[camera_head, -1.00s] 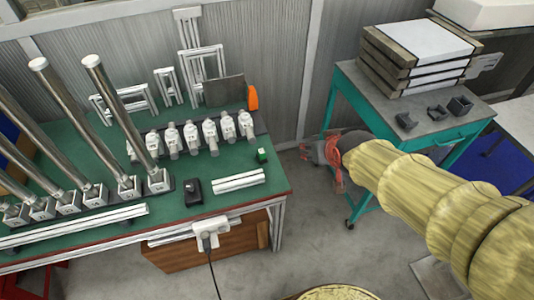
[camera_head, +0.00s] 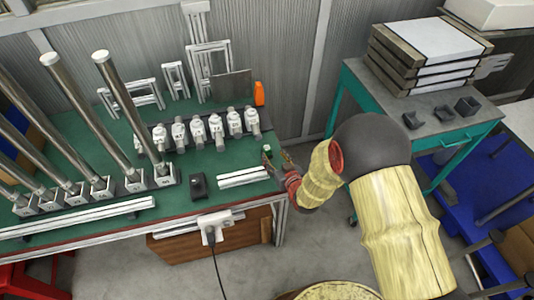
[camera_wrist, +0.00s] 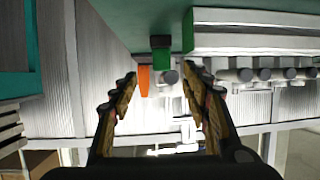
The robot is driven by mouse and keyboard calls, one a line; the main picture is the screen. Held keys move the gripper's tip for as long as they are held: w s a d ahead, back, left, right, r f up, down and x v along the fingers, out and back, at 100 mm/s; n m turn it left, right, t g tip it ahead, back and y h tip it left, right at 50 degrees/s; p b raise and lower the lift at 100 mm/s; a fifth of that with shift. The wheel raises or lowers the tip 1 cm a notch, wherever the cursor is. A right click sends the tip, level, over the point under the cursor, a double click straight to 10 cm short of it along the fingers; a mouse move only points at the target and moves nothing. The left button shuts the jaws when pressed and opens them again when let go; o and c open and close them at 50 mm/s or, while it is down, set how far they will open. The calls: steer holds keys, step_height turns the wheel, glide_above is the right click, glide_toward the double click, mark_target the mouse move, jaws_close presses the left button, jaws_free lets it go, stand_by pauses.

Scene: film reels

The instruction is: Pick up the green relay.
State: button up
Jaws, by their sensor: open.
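The green relay (camera_head: 267,149) is a small green and black block on the green workbench top near its right end. In the wrist view the relay (camera_wrist: 161,58) shows ahead of my fingers, roughly midway between them, with the bench at the top of the picture. My gripper (camera_head: 277,158) is at the bench's right edge, just beside the relay, with its fingers pointing towards it. In the wrist view my gripper (camera_wrist: 160,73) is open and nothing is held. Whether a fingertip touches the relay I cannot tell.
White rails (camera_head: 243,177) lie just left of my gripper. A black device (camera_head: 198,186) stands further left. A row of white fittings (camera_head: 215,128) and an orange bottle (camera_head: 259,93) stand behind. A teal cart (camera_head: 444,128) with stacked boards is at right.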

mark_target(268, 152)
steer(key=x, duration=0.3)
steer(key=shift+s+b, duration=0.1)
steer(key=shift+b, duration=0.25)
steer(key=b+x, duration=0.1)
steer(key=x, duration=0.1)
steer(key=b+x, duration=0.1)
steer(key=x, duration=0.1)
steer(key=shift+s+a+f, duration=0.15)
steer(key=shift+f, duration=0.1)
steer(key=shift+w+a+f, duration=0.15)
steer(key=shift+w+a, duration=0.05)
steer(key=shift+w, duration=0.4)
steer(key=shift+c, duration=1.3)
jaws_close()
